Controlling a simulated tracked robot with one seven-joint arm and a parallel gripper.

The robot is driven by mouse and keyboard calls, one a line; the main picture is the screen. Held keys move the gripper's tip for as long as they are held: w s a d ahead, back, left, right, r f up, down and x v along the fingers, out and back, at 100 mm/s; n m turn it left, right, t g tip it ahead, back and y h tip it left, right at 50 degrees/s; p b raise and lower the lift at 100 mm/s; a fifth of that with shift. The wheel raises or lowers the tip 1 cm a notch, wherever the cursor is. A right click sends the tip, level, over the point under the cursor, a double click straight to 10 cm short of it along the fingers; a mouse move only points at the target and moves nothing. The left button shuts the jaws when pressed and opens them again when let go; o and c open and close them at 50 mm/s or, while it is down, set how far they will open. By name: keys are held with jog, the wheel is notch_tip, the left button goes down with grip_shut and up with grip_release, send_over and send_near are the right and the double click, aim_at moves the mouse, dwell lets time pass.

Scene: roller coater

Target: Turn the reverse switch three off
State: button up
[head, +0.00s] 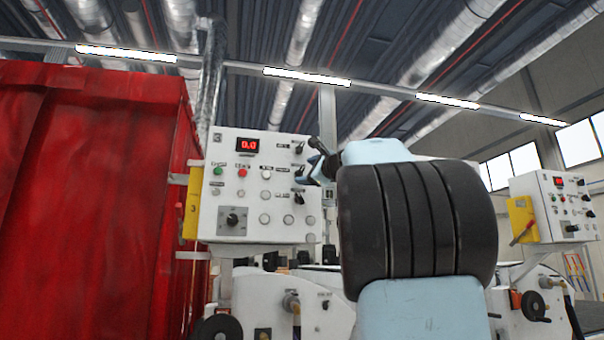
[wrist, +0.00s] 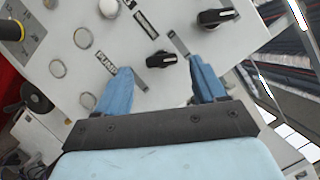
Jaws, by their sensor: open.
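The control panel (head: 250,190) marked 3 stands at centre left in the head view. Black rotary switches line its right edge; the top one (head: 299,147) is clear of my gripper (head: 312,162). In the wrist view, my gripper (wrist: 163,68) is open and empty, with its blue fingers either side of a black switch (wrist: 161,60). The switch lies in the gap near the fingertips, and no grip on it shows. Another black switch (wrist: 217,17) is up and to the right. The labels are too small to tell which is the reverse switch.
A white button (wrist: 109,8) and several round buttons lie left of the switches. A big red enclosure (head: 90,190) fills the left of the head view. A second panel (head: 556,205) stands at far right. My arm hides the middle.

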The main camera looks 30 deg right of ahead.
aim_at(301, 173)
jog(key=shift+x, duration=1.9)
jog(key=c, duration=1.1)
jog(key=shift+o, duration=0.2)
jog(key=shift+f+n, duration=0.1)
jog(key=shift+n, duration=0.4)
jog(key=n+g, duration=0.2)
jog(key=n, duration=0.2)
jog(key=shift+n+y, duration=0.4)
jog(key=n+g, duration=0.1)
jog(key=n, duration=0.1)
jog(key=n+g+h, duration=0.1)
jog(key=n, duration=0.2)
jog(key=shift+d+g, duration=0.1)
jog(key=shift+g, duration=0.2)
jog(key=shift+n, duration=0.3)
